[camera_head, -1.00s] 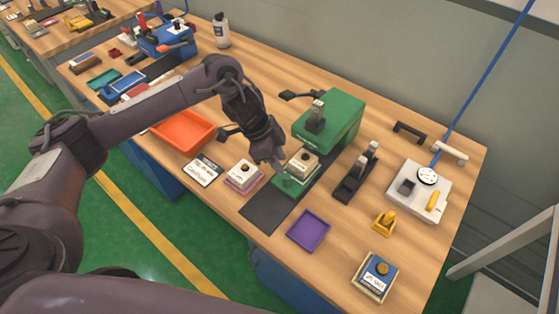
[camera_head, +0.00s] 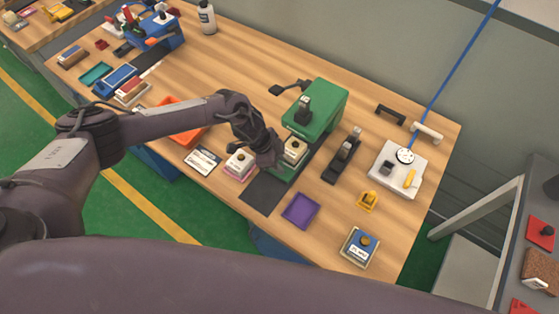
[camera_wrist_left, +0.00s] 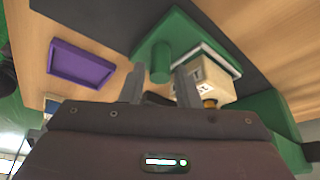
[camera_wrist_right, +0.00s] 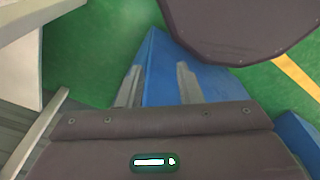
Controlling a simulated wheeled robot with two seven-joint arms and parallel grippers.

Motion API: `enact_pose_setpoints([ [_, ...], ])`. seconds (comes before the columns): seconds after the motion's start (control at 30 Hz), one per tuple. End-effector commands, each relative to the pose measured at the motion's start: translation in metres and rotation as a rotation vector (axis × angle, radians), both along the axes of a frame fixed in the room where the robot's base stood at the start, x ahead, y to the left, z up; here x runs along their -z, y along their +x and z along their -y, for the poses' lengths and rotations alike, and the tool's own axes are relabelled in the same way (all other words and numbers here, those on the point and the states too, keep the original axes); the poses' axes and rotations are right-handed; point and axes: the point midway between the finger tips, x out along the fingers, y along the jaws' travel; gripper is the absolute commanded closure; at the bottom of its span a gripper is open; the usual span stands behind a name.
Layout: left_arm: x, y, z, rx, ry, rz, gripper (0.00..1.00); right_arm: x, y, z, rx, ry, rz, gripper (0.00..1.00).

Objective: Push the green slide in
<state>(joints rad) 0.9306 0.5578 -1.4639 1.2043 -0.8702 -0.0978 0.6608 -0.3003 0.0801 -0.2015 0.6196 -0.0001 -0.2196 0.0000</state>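The green slide (camera_head: 284,174) sits on a dark mat in front of the green machine (camera_head: 318,104) and carries a cream block (camera_head: 294,149) with a round knob. My left gripper (camera_head: 275,162) is at the slide's front and hides part of it. In the left wrist view the slide (camera_wrist_left: 200,32) and its green upright peg (camera_wrist_left: 160,62) show; the left fingers (camera_wrist_left: 160,84) are apart, with the peg between their lines. Whether they touch it I cannot tell. My right gripper (camera_wrist_right: 158,85) is open and empty, away from the bench top, in the right wrist view.
A block on a pink base (camera_head: 240,163) stands close left of the slide. A purple tray (camera_head: 300,210) lies in front, a black fixture (camera_head: 343,155) to the right. In the right wrist view, a blue cabinet (camera_wrist_right: 160,75) is beyond the fingers.

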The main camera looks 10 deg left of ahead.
Motion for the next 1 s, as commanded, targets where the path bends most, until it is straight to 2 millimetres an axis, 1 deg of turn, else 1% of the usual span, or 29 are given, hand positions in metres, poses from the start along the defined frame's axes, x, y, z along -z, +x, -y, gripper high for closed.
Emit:
enact_pose_setpoints([
  [0.13, 0.009, 0.001, 0.004, 0.001, 0.0, 0.0, 0.71, -0.002, 0.0, 0.002, 0.0, -0.002, -0.001, 0.67],
  [0.4, 0.011, 0.001, 0.004, 0.001, -0.001, 0.001, 0.71, -0.002, 0.0, 0.002, 0.001, -0.002, -0.002, 0.67],
  [0.47, 0.011, 0.001, 0.004, 0.001, 0.0, 0.001, 0.78, -0.002, 0.0, 0.002, 0.001, -0.002, -0.002, 0.67],
  [0.63, 0.011, 0.001, 0.004, 0.001, 0.0, 0.001, 1.0, -0.002, 0.0, 0.002, 0.001, -0.002, -0.001, 0.67],
  [0.87, 0.011, 0.002, 0.004, 0.0, 0.0, 0.001, 1.0, -0.001, 0.0, 0.002, 0.002, -0.002, -0.001, 0.67],
  [1.0, 0.014, 0.01, 0.008, -0.002, 0.0, 0.004, 1.0, 0.01, 0.0, 0.002, 0.002, -0.002, -0.001, 0.67],
])
